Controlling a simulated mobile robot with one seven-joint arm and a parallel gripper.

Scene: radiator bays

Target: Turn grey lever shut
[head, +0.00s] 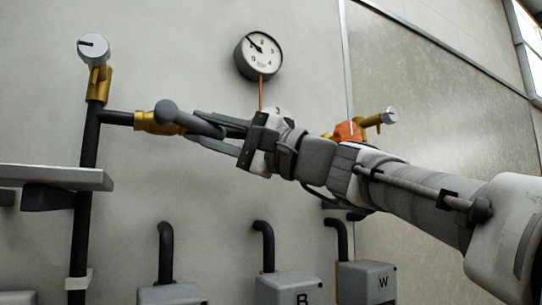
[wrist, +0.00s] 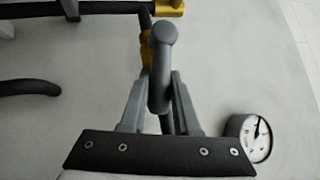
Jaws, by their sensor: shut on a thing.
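The grey lever (head: 199,124) sits on a brass valve (head: 158,123) fixed to a dark pipe at the left in the head view. It has a rounded knob end and slopes down to the right. In the wrist view the lever (wrist: 161,75) stands between the two fingers of my gripper (wrist: 158,90). In the head view my gripper (head: 217,135) reaches in from the right, its fingers on either side of the lever. It is shut on the lever. The fingers partly hide the lever's lower part.
A round gauge (head: 258,56) hangs on the wall above my gripper. A grey shelf (head: 55,178) juts in at the left. Grey boxes (head: 288,288) with bent pipes stand below. An orange-handled valve (head: 347,131) sits behind my arm.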

